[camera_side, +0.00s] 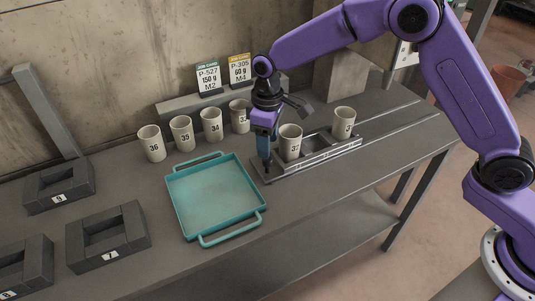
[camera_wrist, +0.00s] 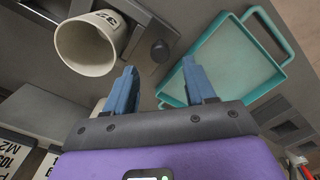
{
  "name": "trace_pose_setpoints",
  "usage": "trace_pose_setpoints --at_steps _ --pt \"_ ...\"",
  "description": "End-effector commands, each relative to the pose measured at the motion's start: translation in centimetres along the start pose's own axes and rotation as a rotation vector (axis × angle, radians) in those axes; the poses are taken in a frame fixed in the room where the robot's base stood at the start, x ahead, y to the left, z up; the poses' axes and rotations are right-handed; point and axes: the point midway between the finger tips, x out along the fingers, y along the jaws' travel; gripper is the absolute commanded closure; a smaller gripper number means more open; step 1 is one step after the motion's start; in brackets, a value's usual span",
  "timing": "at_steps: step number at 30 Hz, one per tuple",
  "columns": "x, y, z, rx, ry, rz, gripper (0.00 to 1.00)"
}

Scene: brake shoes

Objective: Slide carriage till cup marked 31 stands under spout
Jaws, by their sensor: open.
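The carriage (camera_side: 318,155) is a grey metal slide on the bench, lying along a track. A cup that seems marked 32 (camera_side: 290,143) stands on its left part; it also shows in the wrist view (camera_wrist: 88,45). Another cup (camera_side: 343,122) stands at its right end, its number too small to read surely. A dark round knob (camera_wrist: 160,50) sits on the carriage's left end plate. My gripper (camera_side: 267,165) is open and points down over that end, with the knob ahead between its fingers (camera_wrist: 160,88) in the wrist view. I cannot clearly make out a spout.
A teal tray (camera_side: 215,195) lies close left of the carriage. Cups marked 36 (camera_side: 151,143), 35 (camera_side: 182,134) and 34 (camera_side: 211,125), plus a partly hidden one (camera_side: 240,116), stand behind. A grey block (camera_side: 340,75) stands at the back; dark holders (camera_side: 108,238) lie left.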

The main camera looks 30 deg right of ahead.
Motion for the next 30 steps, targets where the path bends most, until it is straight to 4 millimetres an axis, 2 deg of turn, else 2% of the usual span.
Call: trace_pose_setpoints --at_steps 3,9,21,22,24,27,30 --pt "2.2 0.0 0.1 -0.001 -0.004 -0.001 0.45" --pt "4.4 0.0 0.0 0.0 -0.001 0.0 0.45" --pt "5.1 0.0 0.0 -0.001 0.0 0.0 0.45" --pt "5.1 0.0 0.0 -0.001 0.0 0.0 0.48" --pt "5.1 0.0 0.0 -0.001 0.0 0.0 0.71" --pt "5.1 0.0 0.0 -0.001 0.0 0.0 1.0" --pt "5.0 0.0 0.0 -0.001 0.0 0.0 1.0"
